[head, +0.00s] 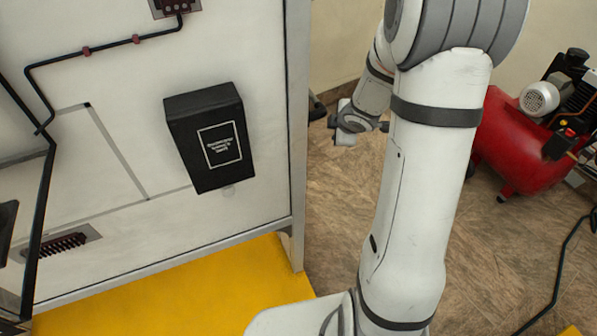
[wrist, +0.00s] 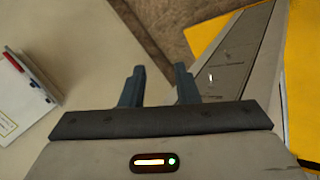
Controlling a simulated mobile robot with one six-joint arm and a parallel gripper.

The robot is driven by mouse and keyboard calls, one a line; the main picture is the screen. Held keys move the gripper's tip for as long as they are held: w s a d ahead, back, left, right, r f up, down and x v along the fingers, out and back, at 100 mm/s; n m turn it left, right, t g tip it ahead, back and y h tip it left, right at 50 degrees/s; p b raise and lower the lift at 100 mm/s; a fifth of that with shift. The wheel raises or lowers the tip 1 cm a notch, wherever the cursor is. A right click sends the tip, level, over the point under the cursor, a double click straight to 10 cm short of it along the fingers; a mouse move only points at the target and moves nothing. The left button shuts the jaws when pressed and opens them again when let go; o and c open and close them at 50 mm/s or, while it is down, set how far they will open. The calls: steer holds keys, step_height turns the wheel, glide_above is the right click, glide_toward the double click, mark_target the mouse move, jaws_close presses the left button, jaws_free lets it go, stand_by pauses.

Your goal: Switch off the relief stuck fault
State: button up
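No switch marked as the relief stuck fault can be made out in either view. A black box (head: 210,138) with a white-framed label is mounted on the white trainer panel (head: 240,50) in the head view; the label is too small to read. My gripper (wrist: 159,80) shows in the wrist view with its two dark fingers apart and nothing between them. In the head view my arm hangs to the right of the panel, and the gripper's fingers cannot be made out there.
A yellow base (head: 190,295) lies below the panel. A red compressor tank (head: 525,145) stands on the floor at right, with a black cable (head: 560,270) nearby. Pens (wrist: 30,75) and a white sheet (wrist: 12,105) lie at left in the wrist view.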

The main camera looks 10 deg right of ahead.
steer(key=a+f+n+g+y+b, duration=0.1)
steer(key=a+f+n+y+b, duration=0.1)
steer(key=f, duration=0.9)
steer(key=w+a+f+n+g+y+b, duration=0.1)
steer(key=a+f+n+y+b, duration=0.1)
steer(key=a+f+n+y, duration=0.2)
step_height(320, 180, down, 8)
steer(key=a+n, duration=0.1)
steer(key=a, duration=0.2)
steer(key=shift+w+n, duration=0.3)
jaws_close()
